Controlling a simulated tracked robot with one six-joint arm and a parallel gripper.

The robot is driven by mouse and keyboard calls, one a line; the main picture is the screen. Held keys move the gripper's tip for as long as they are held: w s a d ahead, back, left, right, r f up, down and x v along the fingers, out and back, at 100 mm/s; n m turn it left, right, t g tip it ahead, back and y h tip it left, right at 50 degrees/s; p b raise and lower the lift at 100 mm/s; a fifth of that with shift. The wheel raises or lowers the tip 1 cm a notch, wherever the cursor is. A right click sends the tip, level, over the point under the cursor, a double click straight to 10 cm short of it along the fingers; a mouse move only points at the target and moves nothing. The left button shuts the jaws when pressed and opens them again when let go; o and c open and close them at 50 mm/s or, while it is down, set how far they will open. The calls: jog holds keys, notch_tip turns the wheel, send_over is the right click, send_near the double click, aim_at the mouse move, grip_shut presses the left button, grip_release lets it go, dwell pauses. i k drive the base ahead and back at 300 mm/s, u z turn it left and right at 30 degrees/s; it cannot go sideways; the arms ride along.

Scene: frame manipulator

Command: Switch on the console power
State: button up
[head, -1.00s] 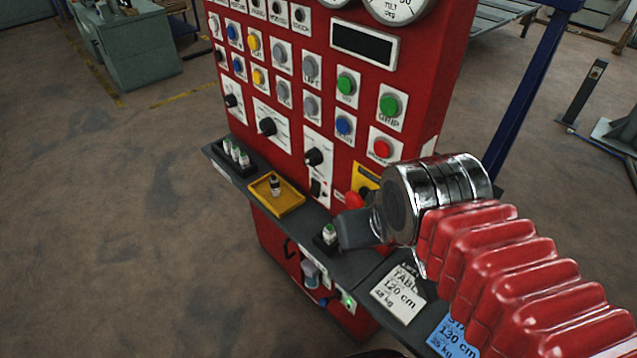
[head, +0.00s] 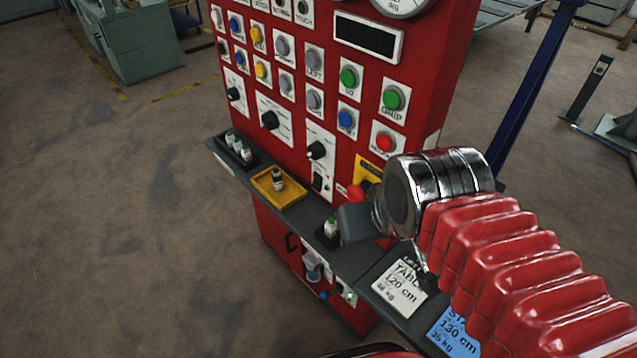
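The red console (head: 290,190) stands in the middle of the head view, its face full of buttons and knobs. Its display (head: 367,37) is dark. A black rocker switch (head: 317,183) sits low on a white plate under a black knob. To its right is a yellow plate (head: 366,172) with a red handle (head: 356,193), partly hidden by my wrist. My gripper (head: 355,222) is in front of the console's lower right, just below the red handle and over the shelf. Its fingers show as one dark block, so its opening and any contact are unclear.
A dark shelf (head: 345,262) runs along the console. It carries a yellow tray (head: 296,199) with a small bottle, a black rack (head: 229,156) of bottles, another bottle (head: 330,228) close to my gripper, and labelled cards (head: 398,288). A blue post (head: 535,80) stands at right.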

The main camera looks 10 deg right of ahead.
aim_at(317, 182)
jog(key=k, duration=0.5)
jog(key=u, duration=0.95)
jog(key=i, duration=0.75)
jog(key=u, duration=0.95)
